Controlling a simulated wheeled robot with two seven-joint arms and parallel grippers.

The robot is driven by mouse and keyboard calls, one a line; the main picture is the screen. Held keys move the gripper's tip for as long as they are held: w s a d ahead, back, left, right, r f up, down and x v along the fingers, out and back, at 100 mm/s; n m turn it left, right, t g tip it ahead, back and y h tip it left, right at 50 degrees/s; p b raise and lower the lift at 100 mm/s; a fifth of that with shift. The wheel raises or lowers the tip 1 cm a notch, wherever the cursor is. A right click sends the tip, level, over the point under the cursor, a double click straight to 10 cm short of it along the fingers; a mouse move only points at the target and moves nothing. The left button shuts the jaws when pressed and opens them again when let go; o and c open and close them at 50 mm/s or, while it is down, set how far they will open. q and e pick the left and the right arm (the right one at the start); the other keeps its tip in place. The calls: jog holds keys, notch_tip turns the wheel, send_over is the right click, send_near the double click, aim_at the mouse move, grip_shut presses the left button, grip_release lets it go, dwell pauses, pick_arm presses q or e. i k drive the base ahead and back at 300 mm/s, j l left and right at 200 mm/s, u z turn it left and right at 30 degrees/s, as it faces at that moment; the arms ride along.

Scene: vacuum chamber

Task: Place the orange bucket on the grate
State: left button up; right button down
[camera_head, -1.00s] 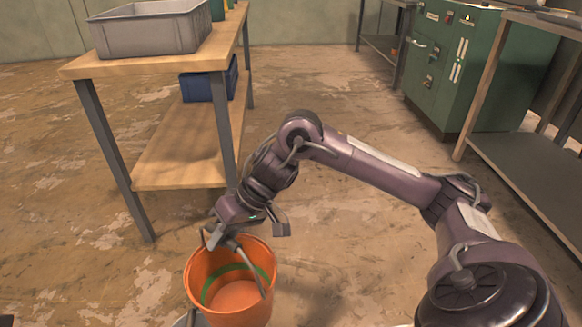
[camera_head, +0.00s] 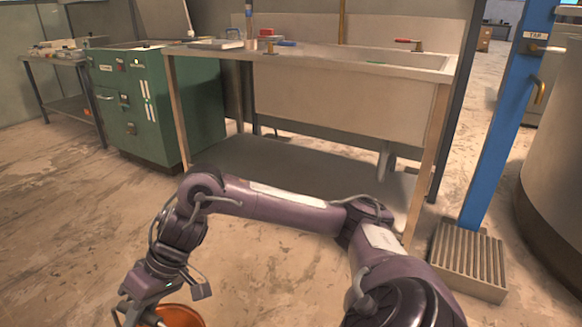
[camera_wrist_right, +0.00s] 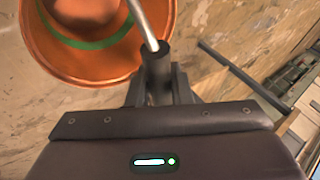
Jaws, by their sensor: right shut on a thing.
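The orange bucket (camera_head: 178,316) hangs from my right gripper (camera_head: 138,315) at the bottom left of the head view, mostly cut off by the frame edge. In the right wrist view the bucket (camera_wrist_right: 75,65) shows its open top and a green band inside. My right gripper (camera_wrist_right: 160,75) is shut on the bucket's metal handle. The grate (camera_head: 468,258) is a slatted metal block on the floor at the right, at the foot of a blue post. It is bare on top and well apart from the bucket. My left gripper is not in view.
A sink bench (camera_head: 345,95) with a lower shelf stands ahead. A green cabinet (camera_head: 150,105) is at the left. A blue post (camera_head: 505,130) rises behind the grate, and a large grey cylinder (camera_head: 555,170) stands right of it. Open floor (camera_head: 70,210) lies at the left.

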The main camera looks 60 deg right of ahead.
aim_at(470, 252)
jog(key=l+z, duration=0.25)
jog(key=z, duration=0.15)
jog(key=l+z, duration=0.5)
jog(key=z, duration=0.25)
jog(key=l+z, duration=0.25)
jog(key=z, duration=0.15)
jog(key=i+l+z, duration=0.15)
jog(key=l, duration=0.35)
jog(key=i+l+z, duration=0.1)
jog(key=i+l, duration=0.2)
jog(key=l, duration=0.15)
jog(key=i+l+z, duration=0.15)
jog(key=l, duration=0.25)
jog(key=i, duration=0.1)
